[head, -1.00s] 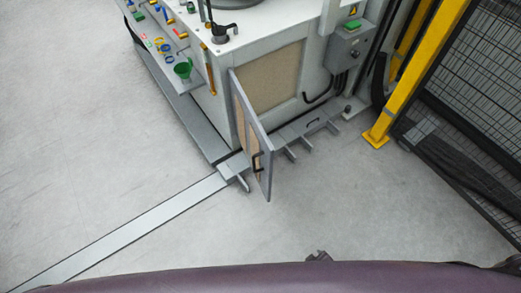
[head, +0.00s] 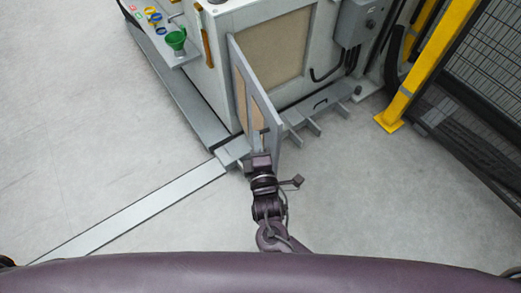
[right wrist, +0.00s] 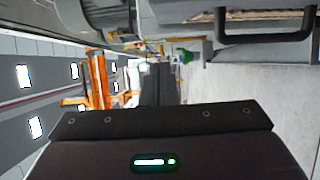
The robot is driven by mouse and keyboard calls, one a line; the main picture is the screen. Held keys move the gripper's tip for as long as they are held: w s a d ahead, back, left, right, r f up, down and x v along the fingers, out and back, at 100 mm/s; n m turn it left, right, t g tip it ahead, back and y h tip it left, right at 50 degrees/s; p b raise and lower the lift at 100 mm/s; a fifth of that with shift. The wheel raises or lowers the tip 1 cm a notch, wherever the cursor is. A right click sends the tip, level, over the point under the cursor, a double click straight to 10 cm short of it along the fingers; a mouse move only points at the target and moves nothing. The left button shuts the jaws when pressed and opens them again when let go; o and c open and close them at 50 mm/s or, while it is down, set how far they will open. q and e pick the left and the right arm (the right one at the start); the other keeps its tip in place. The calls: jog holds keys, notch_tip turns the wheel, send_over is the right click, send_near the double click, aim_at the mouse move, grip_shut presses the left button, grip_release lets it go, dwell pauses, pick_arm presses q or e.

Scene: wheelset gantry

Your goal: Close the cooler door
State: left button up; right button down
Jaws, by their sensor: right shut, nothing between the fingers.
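The cooler door (head: 262,101), a grey frame with a tan panel, stands swung open from the white cabinet (head: 217,75) in the head view. Its hinge side is at the cabinet's front corner, and its free edge points toward me. My right gripper (head: 261,158) is shut and empty near the door's lower free end, on its left side. I cannot tell whether it touches the door. The dark handle (right wrist: 265,38) shows at the upper right of the right wrist view. In the head view the gripper partly hides the handle area. My left gripper is out of view.
A grey floor channel (head: 135,210) runs to the lower left. Grey brackets (head: 305,118) stick out along the cabinet base. A yellow post (head: 425,65) and dark mesh fence (head: 490,85) stand at right. A green funnel (head: 176,40) sits on the side shelf. Floor is clear right of the door.

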jog(key=w+d, duration=0.3)
jog(key=w, duration=0.3)
dwell(0.4)
